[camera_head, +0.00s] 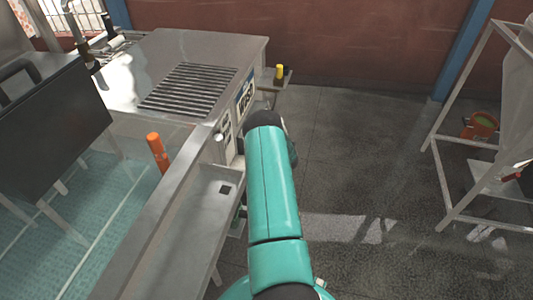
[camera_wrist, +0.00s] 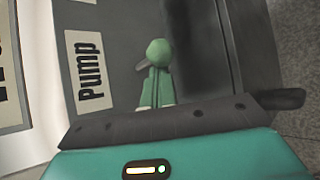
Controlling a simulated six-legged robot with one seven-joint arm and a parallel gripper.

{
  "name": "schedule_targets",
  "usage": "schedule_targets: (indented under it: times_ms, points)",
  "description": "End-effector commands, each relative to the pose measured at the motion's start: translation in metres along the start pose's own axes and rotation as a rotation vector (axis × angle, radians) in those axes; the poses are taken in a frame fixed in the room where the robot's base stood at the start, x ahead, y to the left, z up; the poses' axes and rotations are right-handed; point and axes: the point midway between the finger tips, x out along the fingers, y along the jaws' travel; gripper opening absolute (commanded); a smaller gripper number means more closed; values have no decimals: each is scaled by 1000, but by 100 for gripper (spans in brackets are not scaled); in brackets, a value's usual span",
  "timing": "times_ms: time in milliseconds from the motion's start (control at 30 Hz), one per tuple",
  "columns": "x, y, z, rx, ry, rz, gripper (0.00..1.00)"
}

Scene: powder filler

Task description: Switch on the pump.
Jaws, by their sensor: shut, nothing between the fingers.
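The white Pump label (camera_wrist: 90,69) is on a dark grey panel in the wrist view. A round green knob (camera_wrist: 158,52) is right of the label, with a short dark piece beside its lower left. My gripper (camera_wrist: 156,80) points at the knob, its narrow green fingers shut and empty. The fingertips end just below the knob in the picture; I cannot tell whether they touch it. In the head view my teal arm reaches to the side of the steel machine (camera_head: 205,48) and hides my gripper and most of the panel.
A pale ball-ended handle (camera_head: 219,137) is left of my arm's end. A steel trough (camera_head: 195,235) runs along the near side. An orange post (camera_head: 158,152) is at left. A white frame (camera_head: 450,150) stands at right, with clear dark floor (camera_head: 350,160) between.

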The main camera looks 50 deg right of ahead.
Motion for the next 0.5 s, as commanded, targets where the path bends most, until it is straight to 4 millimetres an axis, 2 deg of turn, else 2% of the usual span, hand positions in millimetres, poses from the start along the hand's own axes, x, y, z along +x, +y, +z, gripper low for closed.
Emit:
schedule_targets:
  times_ms: [233,500]
  points:
    - [-3,6,4,-63,-3,-79,0]
    - [-5,8,6,-59,-4,-76,0]
